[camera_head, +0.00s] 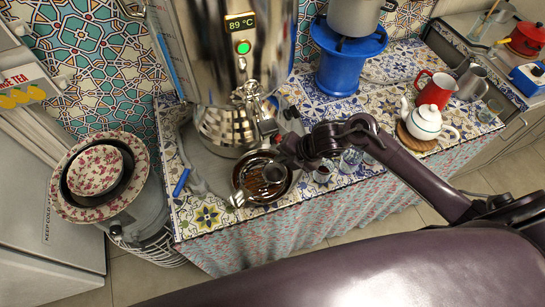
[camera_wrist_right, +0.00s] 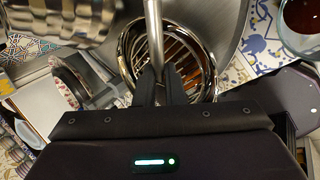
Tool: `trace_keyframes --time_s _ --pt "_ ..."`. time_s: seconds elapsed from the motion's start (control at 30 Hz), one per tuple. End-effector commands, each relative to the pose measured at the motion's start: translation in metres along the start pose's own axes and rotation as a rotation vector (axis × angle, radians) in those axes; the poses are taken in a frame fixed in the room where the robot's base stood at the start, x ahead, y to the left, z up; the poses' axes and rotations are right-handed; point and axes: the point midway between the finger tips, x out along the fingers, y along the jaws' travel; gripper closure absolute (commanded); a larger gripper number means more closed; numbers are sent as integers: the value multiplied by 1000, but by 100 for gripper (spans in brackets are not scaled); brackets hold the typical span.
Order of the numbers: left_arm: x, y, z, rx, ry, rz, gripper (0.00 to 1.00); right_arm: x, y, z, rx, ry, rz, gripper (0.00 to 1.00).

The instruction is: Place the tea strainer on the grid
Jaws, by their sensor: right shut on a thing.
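My right gripper (camera_head: 283,160) reaches in from the right, in front of the samovar, over a round metal bowl (camera_head: 246,196). In the right wrist view my right gripper (camera_wrist_right: 162,88) is shut on a thin steel rod (camera_wrist_right: 153,35), which looks like the tea strainer's handle. Behind the fingers is a chrome ring with slats inside, which looks like the grid (camera_wrist_right: 180,50). The strainer's far end is not clear, so I cannot tell whether it touches the grid. My left gripper is not in view.
The tall samovar (camera_head: 225,127) stands just behind the bowl. A blue burner (camera_head: 345,58) holds a pot. Small glasses (camera_head: 350,160) stand right of the bowl, near the counter's front edge. A white teapot (camera_head: 424,120) and red mug (camera_head: 435,90) are farther right.

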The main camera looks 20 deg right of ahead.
Motion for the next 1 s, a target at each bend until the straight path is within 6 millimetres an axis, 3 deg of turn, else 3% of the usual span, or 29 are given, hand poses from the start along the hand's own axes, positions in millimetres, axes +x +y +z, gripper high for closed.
trace_keyframes --time_s 0.03,0.23,0.53,0.93,0.97,1.0 --pt "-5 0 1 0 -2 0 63 4 13 -1 1 3 5 100" --pt "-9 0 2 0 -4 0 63 18 28 0 0 1 0 100" --pt "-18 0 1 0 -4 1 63 46 10 -1 3 2 -3 100" --pt "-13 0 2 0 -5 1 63 52 5 0 0 0 -1 100" --pt "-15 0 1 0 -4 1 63 51 6 0 0 0 -1 87" --pt "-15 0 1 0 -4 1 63 51 6 0 0 0 -1 82"
